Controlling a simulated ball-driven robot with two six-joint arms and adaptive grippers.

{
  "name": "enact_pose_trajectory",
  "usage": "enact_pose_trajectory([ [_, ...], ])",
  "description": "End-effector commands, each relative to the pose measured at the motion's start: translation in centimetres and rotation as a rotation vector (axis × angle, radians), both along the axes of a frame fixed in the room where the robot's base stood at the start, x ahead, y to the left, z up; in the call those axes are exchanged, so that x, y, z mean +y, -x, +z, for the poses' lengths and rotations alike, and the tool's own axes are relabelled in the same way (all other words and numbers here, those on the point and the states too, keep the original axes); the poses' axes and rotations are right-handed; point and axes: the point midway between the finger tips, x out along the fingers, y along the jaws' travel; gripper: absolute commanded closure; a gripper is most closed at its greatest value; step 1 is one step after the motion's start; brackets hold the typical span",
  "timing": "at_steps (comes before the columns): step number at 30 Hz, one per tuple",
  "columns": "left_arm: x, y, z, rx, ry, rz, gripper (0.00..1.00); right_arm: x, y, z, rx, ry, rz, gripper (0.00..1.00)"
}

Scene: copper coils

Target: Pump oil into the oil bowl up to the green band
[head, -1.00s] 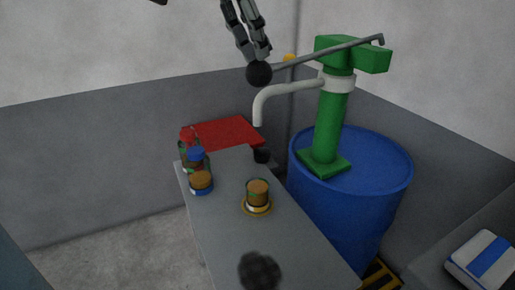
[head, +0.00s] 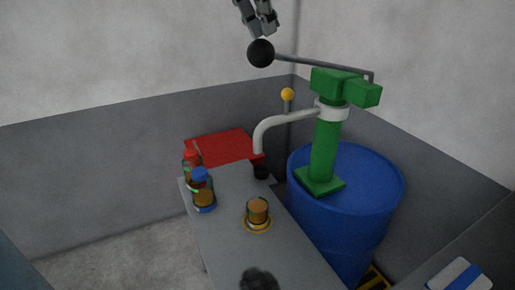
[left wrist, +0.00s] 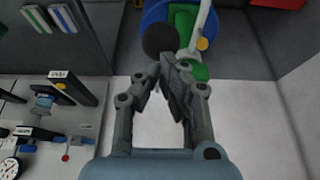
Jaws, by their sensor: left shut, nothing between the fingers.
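The green pump (head: 325,150) stands on a blue drum (head: 345,210). Its grey lever (head: 320,65) ends in a black ball knob (head: 261,53), raised at the left. The pale spout (head: 280,122) bends down over the table, above a small black cup-like piece (head: 261,172). A glass with amber oil (head: 257,210), perhaps the oil bowl, stands in a yellow ring; I cannot make out a green band. My left gripper (head: 262,32) is shut and empty just above the knob (left wrist: 160,39); I cannot tell whether they touch. My right gripper is not in view.
Blue-capped (head: 203,192) and red-capped (head: 191,160) bottles stand at the left of the grey table (head: 235,240). A red surface (head: 215,147) lies behind it. A yellow ball on a post (head: 287,94) stands behind the spout. A dark blurred lump (head: 258,279) is at the table's front.

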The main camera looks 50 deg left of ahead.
Motion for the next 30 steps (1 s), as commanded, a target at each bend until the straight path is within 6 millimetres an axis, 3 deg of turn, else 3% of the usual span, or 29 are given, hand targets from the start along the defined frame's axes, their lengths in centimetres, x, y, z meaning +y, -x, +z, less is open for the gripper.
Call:
enact_pose_trajectory([
  [1,0.0,0.0,1.1,0.0,-0.002,0.001,1.0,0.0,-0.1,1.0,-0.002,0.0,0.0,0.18],
  [18,-0.1,-0.6,7.1,0.001,-0.001,0.0,1.0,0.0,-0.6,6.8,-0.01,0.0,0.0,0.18],
  [30,-0.2,-0.7,7.4,0.0,0.0,0.001,1.0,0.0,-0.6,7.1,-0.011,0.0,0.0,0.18],
])
